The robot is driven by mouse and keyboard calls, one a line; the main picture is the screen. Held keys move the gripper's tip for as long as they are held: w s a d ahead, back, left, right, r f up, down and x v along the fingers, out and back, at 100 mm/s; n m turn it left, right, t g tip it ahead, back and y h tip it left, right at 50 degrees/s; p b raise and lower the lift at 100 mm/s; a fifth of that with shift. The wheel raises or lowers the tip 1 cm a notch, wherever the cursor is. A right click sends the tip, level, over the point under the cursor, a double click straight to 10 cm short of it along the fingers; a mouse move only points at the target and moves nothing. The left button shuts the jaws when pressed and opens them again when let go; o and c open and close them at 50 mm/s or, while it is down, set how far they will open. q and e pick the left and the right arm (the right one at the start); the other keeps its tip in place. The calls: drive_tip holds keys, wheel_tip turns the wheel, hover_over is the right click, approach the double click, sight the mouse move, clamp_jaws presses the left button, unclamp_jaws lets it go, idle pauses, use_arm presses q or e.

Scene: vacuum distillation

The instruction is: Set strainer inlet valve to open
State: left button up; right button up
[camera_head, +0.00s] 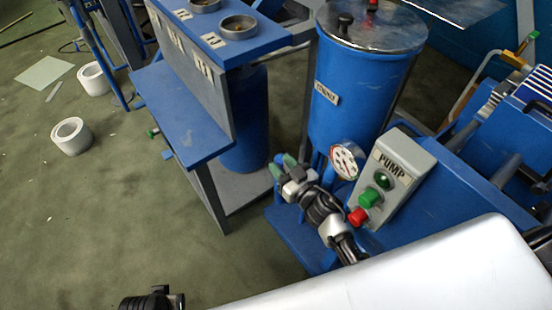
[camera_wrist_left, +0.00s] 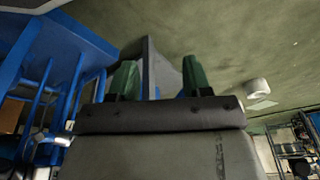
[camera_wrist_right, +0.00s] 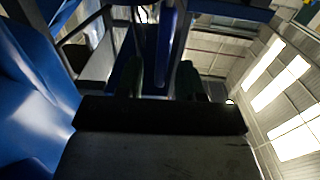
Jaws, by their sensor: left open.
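My right gripper (camera_head: 283,162), with dark green fingertips, is beside the front of a blue tank (camera_head: 345,110) and left of a round gauge (camera_head: 346,160). In the right wrist view its fingers (camera_wrist_right: 163,80) stand apart with nothing held between them. My left gripper (camera_wrist_left: 158,80) shows in the left wrist view with its fingers apart and empty; grey-green floor and a grey post lie beyond. I cannot identify the strainer inlet valve for certain. A yellow bent pipe with a green-ended fitting (camera_head: 520,52) is at the far right. The tank's label is too small to read surely.
A grey PUMP box (camera_head: 395,175) with red and green buttons stands right of the gauge. A blue bench (camera_head: 185,125) with metal cups (camera_head: 238,26) stands to the left. White rings (camera_head: 71,136) lie on the open floor. A large white surface (camera_head: 400,275) fills the lower right.

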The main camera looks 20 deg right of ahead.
use_arm(q)
drive_tip(key=shift+w+v, duration=0.2)
drive_tip(key=shift+v, duration=0.65)
use_arm(e)
drive_tip(key=shift+x, duration=1.45)
use_arm(q)
drive_tip(key=shift+r, duration=0.1)
use_arm(e)
drive_tip(key=shift+c, duration=0.4)
clamp_jaws()
